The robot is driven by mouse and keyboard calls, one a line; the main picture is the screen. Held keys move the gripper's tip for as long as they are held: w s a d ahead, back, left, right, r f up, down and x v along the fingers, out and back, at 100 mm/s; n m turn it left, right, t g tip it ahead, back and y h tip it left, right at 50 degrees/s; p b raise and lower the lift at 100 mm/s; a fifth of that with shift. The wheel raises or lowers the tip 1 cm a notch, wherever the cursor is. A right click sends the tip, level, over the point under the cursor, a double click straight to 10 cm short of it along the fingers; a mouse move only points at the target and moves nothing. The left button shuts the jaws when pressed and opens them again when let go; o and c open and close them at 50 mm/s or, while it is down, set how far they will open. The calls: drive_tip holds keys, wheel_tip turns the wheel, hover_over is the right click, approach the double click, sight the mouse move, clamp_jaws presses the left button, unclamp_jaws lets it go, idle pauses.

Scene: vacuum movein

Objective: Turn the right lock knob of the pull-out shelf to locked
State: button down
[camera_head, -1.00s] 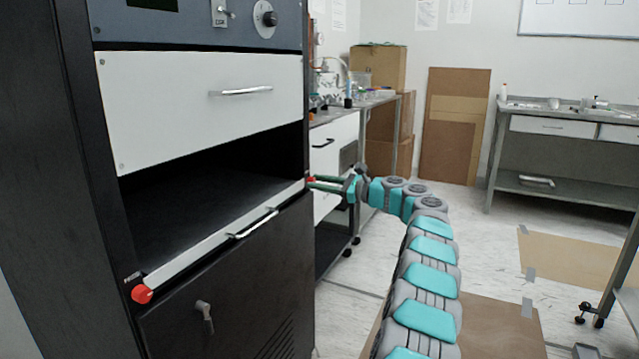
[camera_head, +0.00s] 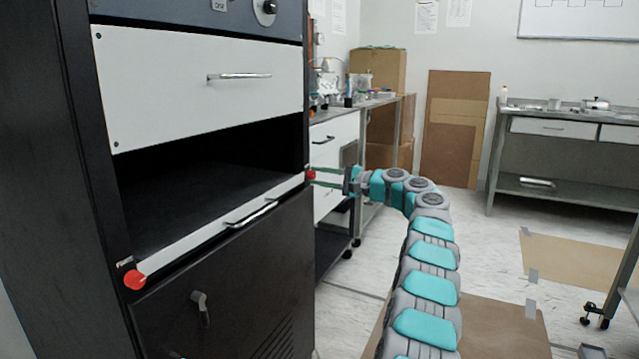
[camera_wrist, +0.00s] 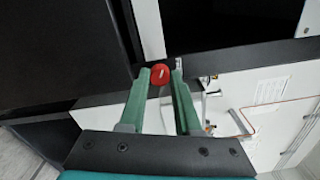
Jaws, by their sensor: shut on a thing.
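The right lock knob (camera_head: 311,175) is a small red knob at the right end of the pull-out shelf's white front edge (camera_head: 200,235). In the wrist view the red knob (camera_wrist: 160,74) sits between the tips of my two green fingers, with a pale line across its face. My gripper (camera_wrist: 161,78) is shut on it. In the head view my gripper (camera_head: 316,176) reaches the knob from the right. The left lock knob (camera_head: 135,280), also red, is at the shelf's left end, untouched. The knob's lock label is not readable.
A white drawer (camera_head: 200,95) with a bar handle is above the open shelf bay. A dark lower door (camera_head: 235,285) with a grey handle is below. A workbench (camera_head: 365,110) stands behind my gripper. Open floor lies to the right.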

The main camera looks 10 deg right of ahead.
drive_tip(key=n, duration=0.1)
drive_tip(key=n+b, duration=0.1)
drive_tip(key=shift+f+n, duration=0.3)
drive_tip(key=shift+n, duration=0.1)
drive_tip(key=shift+n+b, duration=0.55)
drive_tip(key=shift+n, duration=0.65)
drive_tip(key=shift+r, duration=0.1)
drive_tip(key=c, duration=0.6)
unclamp_jaws()
drive_tip(key=shift+r, duration=0.1)
drive_tip(key=shift+d, duration=0.1)
drive_tip(key=b+v, duration=0.1)
drive_tip(key=v, duration=0.6)
drive_tip(key=shift+s+d, duration=0.2)
drive_tip(key=shift+s, duration=0.05)
